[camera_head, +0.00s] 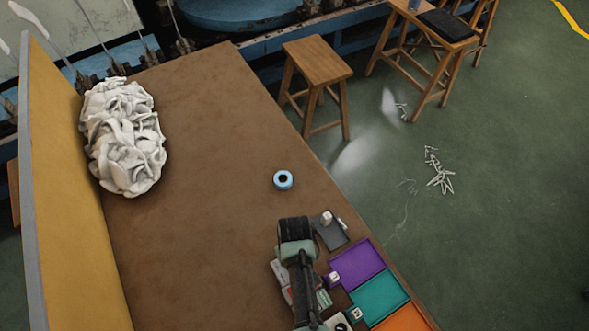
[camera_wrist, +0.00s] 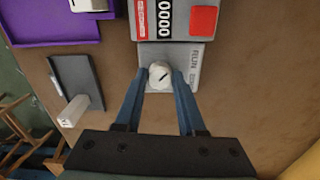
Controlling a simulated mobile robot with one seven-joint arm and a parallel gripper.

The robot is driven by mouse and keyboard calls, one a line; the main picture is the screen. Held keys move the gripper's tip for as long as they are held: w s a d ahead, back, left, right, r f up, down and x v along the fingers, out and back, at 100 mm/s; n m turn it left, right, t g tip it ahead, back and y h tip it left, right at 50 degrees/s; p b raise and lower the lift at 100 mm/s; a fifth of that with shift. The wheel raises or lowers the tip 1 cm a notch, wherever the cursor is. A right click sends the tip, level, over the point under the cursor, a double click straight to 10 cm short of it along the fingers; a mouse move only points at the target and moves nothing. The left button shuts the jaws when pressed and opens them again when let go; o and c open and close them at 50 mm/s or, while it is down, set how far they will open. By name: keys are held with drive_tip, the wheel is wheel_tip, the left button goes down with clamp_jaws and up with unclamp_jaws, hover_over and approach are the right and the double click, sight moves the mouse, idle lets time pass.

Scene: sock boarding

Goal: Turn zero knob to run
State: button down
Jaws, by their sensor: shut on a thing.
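The zero knob (camera_wrist: 159,75) is a round white knob with a dark pointer line, on the grey end plate of a counter (camera_wrist: 175,20) with black digits and a red button. My gripper (camera_wrist: 158,84) is shut on the knob, with one blue finger on each side. In the head view my arm covers most of the counter (camera_head: 277,270), and the knob and fingertips cannot be made out.
A dark grey plate (camera_wrist: 75,78) with a white block lies left of the counter. Purple (camera_head: 341,258), teal (camera_head: 388,290) and orange (camera_head: 405,322) trays line the table edge. The middle of the table is clear.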

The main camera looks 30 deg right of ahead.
idle(0.3)
drive_tip(key=c, duration=0.5)
unclamp_jaws()
wheel_tip(320, 180, up, 13)
idle(0.6)
